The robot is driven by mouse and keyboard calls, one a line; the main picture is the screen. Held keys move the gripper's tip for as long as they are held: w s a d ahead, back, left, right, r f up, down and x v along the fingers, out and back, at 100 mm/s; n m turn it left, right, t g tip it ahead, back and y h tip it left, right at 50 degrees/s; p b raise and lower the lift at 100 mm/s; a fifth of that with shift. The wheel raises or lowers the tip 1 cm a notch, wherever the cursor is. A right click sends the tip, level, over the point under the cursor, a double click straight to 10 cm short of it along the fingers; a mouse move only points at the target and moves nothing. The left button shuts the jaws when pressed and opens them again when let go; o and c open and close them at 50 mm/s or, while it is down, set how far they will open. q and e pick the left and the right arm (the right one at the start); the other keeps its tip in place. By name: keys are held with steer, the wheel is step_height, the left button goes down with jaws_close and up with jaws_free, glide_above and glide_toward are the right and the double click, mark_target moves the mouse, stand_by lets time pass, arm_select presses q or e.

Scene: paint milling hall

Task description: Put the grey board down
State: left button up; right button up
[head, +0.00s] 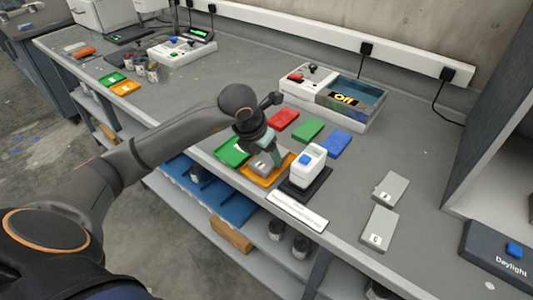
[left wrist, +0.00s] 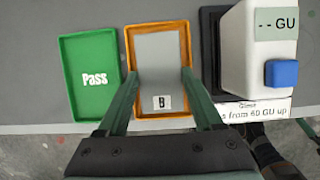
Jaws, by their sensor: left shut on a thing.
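My left gripper (head: 266,151) is shut on a grey board (left wrist: 160,58) marked B, with one finger at each long side. In the left wrist view the board lies within the outline of the orange tray (left wrist: 149,28); I cannot tell whether it touches the tray's floor. In the head view the orange tray (head: 256,183) is at the bench's front edge, partly hidden by the gripper and board. The green tray marked Pass (left wrist: 93,98) is just left of it.
A white meter with a blue button (head: 308,164) stands on a black mat right of the orange tray. Red (head: 284,119), green (head: 308,130) and blue (head: 336,145) pieces lie behind. Two grey boards (head: 390,188) (head: 379,228) lie at right.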

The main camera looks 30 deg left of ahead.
arm_select(q)
steer(key=shift+f+b, duration=0.35)
steer(key=shift+f, duration=0.1)
steer(key=o, duration=1.5)
steer(key=shift+r, duration=0.1)
steer(key=shift+r+p, duration=0.25)
steer(key=shift+p, duration=0.15)
steer(key=v, duration=1.2)
steer(key=shift+r, duration=0.35)
